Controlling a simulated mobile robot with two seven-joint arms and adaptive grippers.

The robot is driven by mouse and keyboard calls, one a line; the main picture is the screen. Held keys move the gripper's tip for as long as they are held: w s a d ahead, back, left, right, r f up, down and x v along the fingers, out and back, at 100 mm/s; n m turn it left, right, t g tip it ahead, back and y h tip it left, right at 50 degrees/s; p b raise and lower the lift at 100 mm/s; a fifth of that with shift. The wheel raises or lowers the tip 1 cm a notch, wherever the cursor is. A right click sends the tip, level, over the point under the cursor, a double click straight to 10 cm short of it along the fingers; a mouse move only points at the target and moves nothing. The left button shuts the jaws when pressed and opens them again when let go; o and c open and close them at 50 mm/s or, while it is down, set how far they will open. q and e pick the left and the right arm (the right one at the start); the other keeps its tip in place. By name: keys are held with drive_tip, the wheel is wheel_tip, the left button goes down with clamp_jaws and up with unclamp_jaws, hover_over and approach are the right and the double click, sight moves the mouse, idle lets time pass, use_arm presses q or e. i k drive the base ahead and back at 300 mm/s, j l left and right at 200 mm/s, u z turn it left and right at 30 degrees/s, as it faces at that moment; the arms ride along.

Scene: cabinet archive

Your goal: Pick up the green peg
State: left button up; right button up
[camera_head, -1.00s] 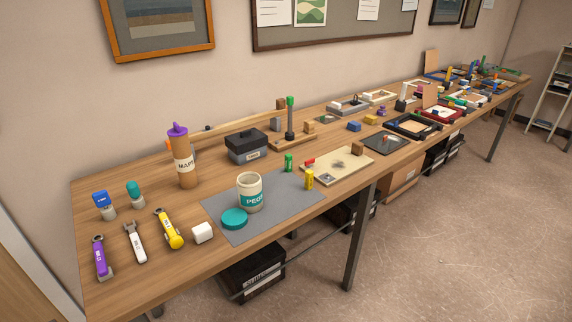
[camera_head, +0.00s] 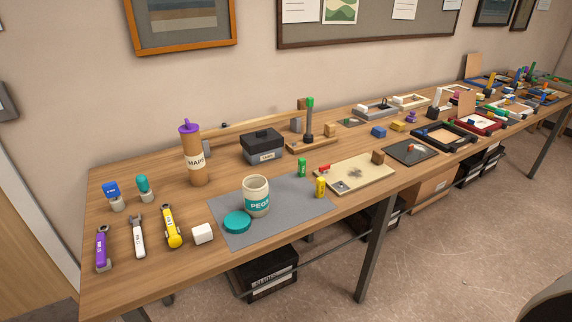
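A small green peg (camera_head: 302,167) stands upright on the grey mat (camera_head: 285,219), near its back right edge. A yellow peg (camera_head: 320,187) stands in front of it and a little to the right. An open cream jar (camera_head: 257,196) with a teal label reading PEGS stands on the mat to the left of both pegs. Its teal lid (camera_head: 237,222) lies beside it at the front left. Another green piece (camera_head: 310,102) tops a dark post on a wooden stand further back. Neither of my grippers is in view.
A MAPS tube (camera_head: 192,158), a dark lidded box (camera_head: 262,146) and a beige board (camera_head: 354,174) surround the mat. Several tools (camera_head: 138,236) and a white block (camera_head: 202,233) lie at the left. Many puzzle trays crowd the far right of the table (camera_head: 152,277).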

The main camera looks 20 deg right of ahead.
sight(301, 161)
drive_tip(key=l+u, duration=0.35)
drive_tip(key=l, duration=1.1)
drive_tip(key=k+l+u, duration=0.1)
drive_tip(key=l, duration=0.4)
drive_tip(key=l+u, duration=0.1)
drive_tip(key=l, duration=0.4)
drive_tip(key=k+l, duration=0.15)
drive_tip(key=l, duration=0.35)
